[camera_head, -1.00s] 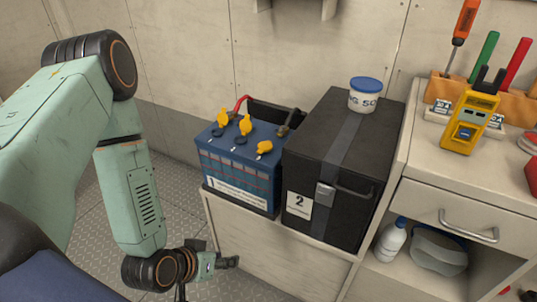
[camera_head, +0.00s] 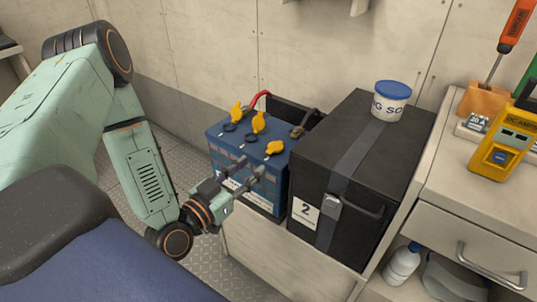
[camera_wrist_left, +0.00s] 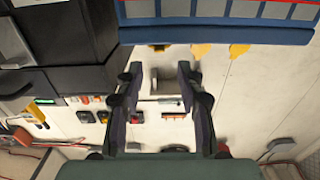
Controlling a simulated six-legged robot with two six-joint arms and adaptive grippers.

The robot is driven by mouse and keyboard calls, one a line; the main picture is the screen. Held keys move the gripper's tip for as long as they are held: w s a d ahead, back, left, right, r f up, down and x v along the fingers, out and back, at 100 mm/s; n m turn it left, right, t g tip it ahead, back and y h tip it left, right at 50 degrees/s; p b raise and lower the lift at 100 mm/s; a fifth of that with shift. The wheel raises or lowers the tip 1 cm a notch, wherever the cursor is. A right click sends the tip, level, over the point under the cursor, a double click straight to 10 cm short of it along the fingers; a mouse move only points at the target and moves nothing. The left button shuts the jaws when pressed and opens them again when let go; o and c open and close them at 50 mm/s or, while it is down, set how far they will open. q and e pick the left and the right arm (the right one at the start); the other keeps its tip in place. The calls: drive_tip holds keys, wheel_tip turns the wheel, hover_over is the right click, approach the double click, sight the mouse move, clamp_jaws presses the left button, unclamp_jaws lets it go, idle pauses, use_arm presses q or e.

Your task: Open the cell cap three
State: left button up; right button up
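The blue battery (camera_head: 265,185) stands on the pale locker, with three yellow cell caps on top. The left cap (camera_head: 236,112) and middle cap (camera_head: 258,122) stand up beside dark round fillers. The right cap (camera_head: 274,147) lies lower and flatter. No cap numbers are readable. My left gripper (camera_head: 251,166) is open and empty in front of the battery's front face, apart from the caps. In the left wrist view, my open left gripper (camera_wrist_left: 160,72) points toward the wall, with the battery (camera_wrist_left: 220,32) at the top edge and yellow caps (camera_wrist_left: 200,50) beyond it. My right gripper is not in view.
A black box (camera_head: 350,155) marked 2 stands close right of the battery, with a white tub (camera_head: 390,100) on top. A yellow meter (camera_head: 505,145) is on the right-hand counter. Floor left of the battery is clear.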

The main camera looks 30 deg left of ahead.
sight(267, 153)
use_arm(q)
drive_tip(key=w+b, duration=0.1)
drive_tip(key=w, duration=0.1)
drive_tip(key=w+b, duration=0.1)
drive_tip(key=w, duration=0.2)
drive_tip(key=shift+w+d+f, duration=0.1)
drive_tip(key=shift+d+f, duration=0.1)
drive_tip(key=shift+w+d+r, duration=0.1)
drive_tip(key=shift+w, duration=0.8)
drive_tip(key=shift+s+r, duration=0.1)
clamp_jaws()
